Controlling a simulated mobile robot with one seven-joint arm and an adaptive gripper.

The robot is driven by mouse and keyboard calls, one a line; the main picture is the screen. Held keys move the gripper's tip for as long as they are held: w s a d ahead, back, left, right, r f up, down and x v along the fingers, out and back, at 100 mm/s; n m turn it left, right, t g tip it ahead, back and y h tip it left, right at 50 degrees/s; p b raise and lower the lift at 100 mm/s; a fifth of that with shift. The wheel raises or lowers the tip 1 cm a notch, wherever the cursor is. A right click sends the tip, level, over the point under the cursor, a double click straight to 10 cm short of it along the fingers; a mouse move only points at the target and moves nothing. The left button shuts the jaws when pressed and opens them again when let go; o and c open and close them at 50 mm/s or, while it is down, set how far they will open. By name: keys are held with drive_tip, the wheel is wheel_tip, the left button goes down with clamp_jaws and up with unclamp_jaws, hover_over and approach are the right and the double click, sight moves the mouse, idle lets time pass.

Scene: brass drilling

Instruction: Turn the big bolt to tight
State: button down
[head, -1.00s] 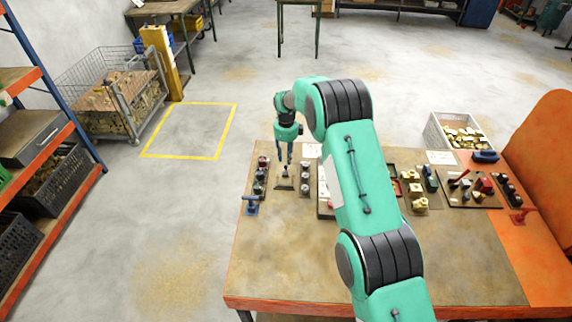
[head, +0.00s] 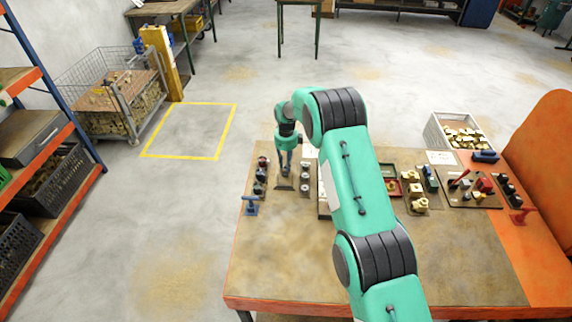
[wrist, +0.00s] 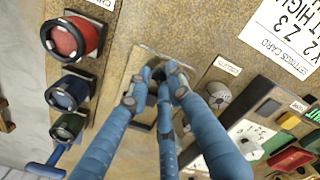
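The big bolt (wrist: 153,87) is a small dark shape among my fingertips in the wrist view, and most of it is hidden. It stands on a small plate (wrist: 137,63), whose dark front edge (head: 284,188) shows in the head view. My gripper (wrist: 158,80) has its blue fingers drawn together around the bolt from several sides. In the head view my gripper (head: 285,170) points down over the plate, with its fingers close together. The bolt's marks and turn angle cannot be seen.
Left of the plate are red (wrist: 70,40), blue (wrist: 68,92) and green (wrist: 68,126) round controls and a blue handle (head: 250,205). A round grey knob (wrist: 218,95) is close on the right. The front of the workbench (head: 290,260) is clear.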

drive_tip(key=shift+m, duration=0.4)
drive_tip(key=shift+m+b, duration=0.75)
drive_tip(key=shift+m, duration=1.85)
drive_tip(key=c, duration=1.8)
unclamp_jaws()
drive_tip(key=shift+c, duration=0.2)
drive_tip(key=shift+r, duration=0.1)
wheel_tip(320, 180, up, 12)
